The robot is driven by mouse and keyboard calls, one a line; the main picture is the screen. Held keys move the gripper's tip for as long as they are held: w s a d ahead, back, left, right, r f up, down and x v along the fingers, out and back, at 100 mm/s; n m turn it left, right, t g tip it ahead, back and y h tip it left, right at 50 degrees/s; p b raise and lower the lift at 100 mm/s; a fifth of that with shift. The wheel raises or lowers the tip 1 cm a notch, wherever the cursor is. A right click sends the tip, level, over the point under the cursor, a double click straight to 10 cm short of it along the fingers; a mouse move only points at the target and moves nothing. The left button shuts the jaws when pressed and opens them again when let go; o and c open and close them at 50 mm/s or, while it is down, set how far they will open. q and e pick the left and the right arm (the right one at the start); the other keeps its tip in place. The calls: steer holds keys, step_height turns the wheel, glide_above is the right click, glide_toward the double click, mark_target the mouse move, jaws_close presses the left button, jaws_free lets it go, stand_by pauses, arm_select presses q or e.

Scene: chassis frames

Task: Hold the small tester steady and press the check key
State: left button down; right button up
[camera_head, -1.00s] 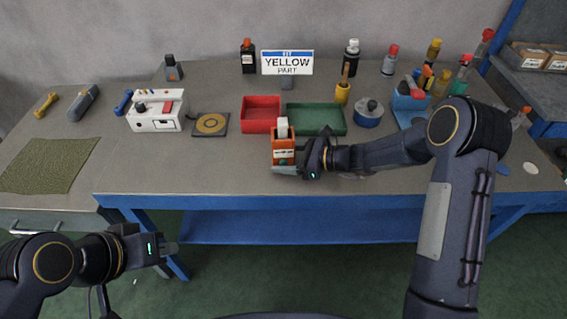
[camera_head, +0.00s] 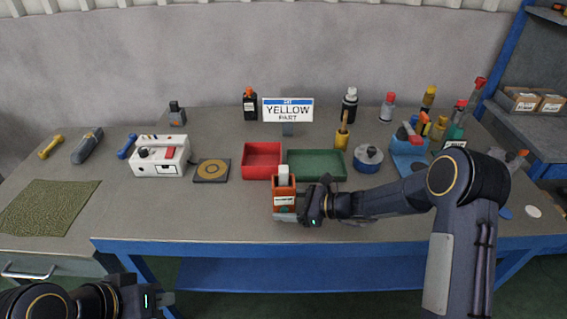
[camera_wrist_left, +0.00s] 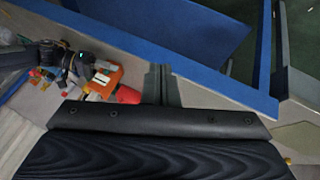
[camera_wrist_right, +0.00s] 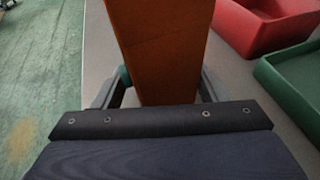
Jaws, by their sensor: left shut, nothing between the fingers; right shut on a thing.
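The small tester, an orange block with a white top and a pale label (camera_head: 284,202), is upright near the front edge of the table. My right gripper (camera_head: 302,207) is shut on it from the right. In the right wrist view its orange body (camera_wrist_right: 160,45) stands between my two fingers; its face and any key are hidden there. I cannot tell whether it touches the table. My left gripper (camera_head: 164,299) is shut and empty, in front of the table at the lower left, well apart from the tester. Its closed fingers show in the left wrist view (camera_wrist_left: 160,85).
A red tray (camera_head: 248,167) and a green tray (camera_head: 338,174) lie behind the tester. A white box with a red key (camera_head: 145,169) and a dark plate with a ring (camera_head: 198,178) are to the left. Bottles crowd the back right. The table front left of the tester is clear.

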arm_select(q)
steer(key=w+d+m, duration=0.4)
steer(key=w+m, duration=0.4)
steer(key=w, duration=0.2)
steer(key=w+d+m, duration=0.7)
steer(key=d+m, duration=0.2)
steer(key=d, duration=0.4)
steer(key=shift+w+f+m, duration=0.2)
steer(key=shift+m, duration=0.1)
